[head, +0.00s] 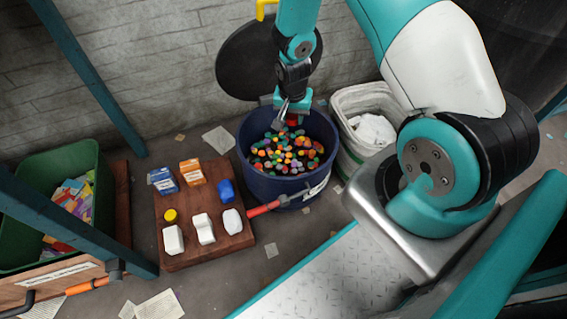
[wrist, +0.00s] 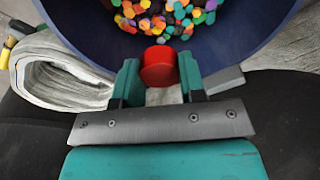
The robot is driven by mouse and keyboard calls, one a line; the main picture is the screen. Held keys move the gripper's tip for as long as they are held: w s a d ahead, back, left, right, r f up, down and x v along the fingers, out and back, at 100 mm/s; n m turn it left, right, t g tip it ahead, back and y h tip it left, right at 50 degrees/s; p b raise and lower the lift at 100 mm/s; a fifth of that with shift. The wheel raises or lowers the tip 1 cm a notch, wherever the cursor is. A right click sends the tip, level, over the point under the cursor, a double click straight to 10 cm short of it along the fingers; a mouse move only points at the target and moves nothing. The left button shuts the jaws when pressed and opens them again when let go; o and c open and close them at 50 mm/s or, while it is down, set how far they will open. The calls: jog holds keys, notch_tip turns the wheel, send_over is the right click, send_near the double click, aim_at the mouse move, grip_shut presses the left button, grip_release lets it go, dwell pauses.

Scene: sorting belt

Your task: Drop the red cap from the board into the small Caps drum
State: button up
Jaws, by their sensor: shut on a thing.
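In the wrist view the red cap (wrist: 159,67) is between the two fingers of my gripper (wrist: 159,80), which is shut on it. The Caps drum (head: 255,170) is a dark blue round tub with many coloured caps inside. In the head view my gripper (head: 291,112) is above the drum's opening, toward its back rim. The held cap shows only as a small bit of red (head: 293,122) there. In the wrist view the drum's inner wall (wrist: 90,40) and the loose caps lie beyond the held cap.
A wooden board (head: 190,256) left of the drum holds two cartons, a blue item, a yellow cap and several white bottles. A whitish bin (head: 350,150) stands right of the drum. A round black lid (head: 245,65) is behind it. A green bin (head: 30,190) stands far left.

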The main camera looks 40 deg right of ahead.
jog(key=shift+d+f, duration=0.1)
jog(key=shift+f, duration=0.35)
notch_tip(320, 180, down, 5)
jog(key=b, duration=0.5)
jog(key=shift+f+b, duration=0.2)
jog(key=shift+b, duration=0.15)
jog(key=o, duration=1)
jog(key=shift+c, duration=0.2)
notch_tip(320, 180, up, 17)
jog(key=s+a+p, duration=0.1)
jog(key=p, duration=0.7)
jog(key=shift+s+a+r, duration=0.15)
jog(key=shift+s+a, duration=0.05)
jog(key=shift+a, duration=0.15)
